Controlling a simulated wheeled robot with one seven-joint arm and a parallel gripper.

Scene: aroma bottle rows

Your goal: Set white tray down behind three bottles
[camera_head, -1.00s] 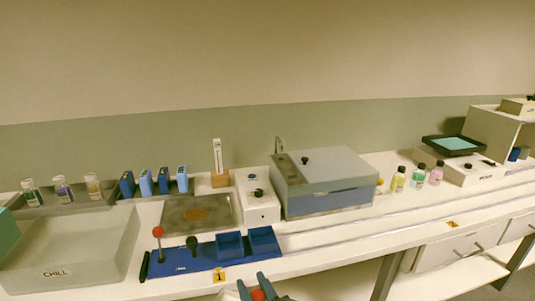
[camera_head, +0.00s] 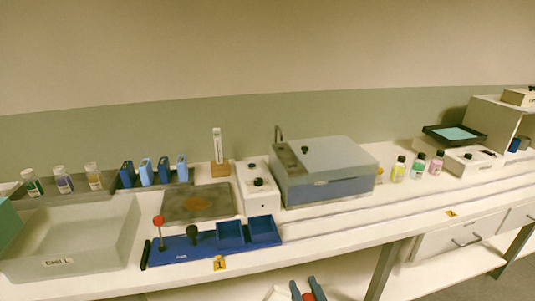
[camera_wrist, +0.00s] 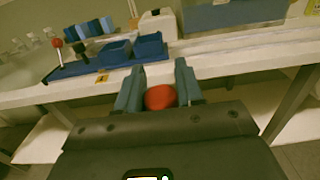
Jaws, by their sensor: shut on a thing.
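My gripper (camera_head: 308,291) is at the bottom edge of the head view, in front of the bench and below its top. Its two blue-grey fingers are shut on a red ball knob (camera_wrist: 160,97), seen between them in the wrist view. A pale patch beside the fingers may be part of the white tray; the rest is hidden or cut off. On the bench at the right stand a yellow bottle (camera_head: 398,169), a green bottle (camera_head: 417,167) and a pink bottle (camera_head: 436,163) in a row. Several more bottles (camera_head: 62,180) stand at the far left.
A grey box with a lid (camera_head: 327,172) stands mid-bench. A blue holder (camera_head: 185,248) with red and black knobs lies at the front. The CHILL basin (camera_head: 70,240) is at the left. A black tray (camera_head: 455,134) sits at the right. Bench behind the three right-hand bottles looks narrow.

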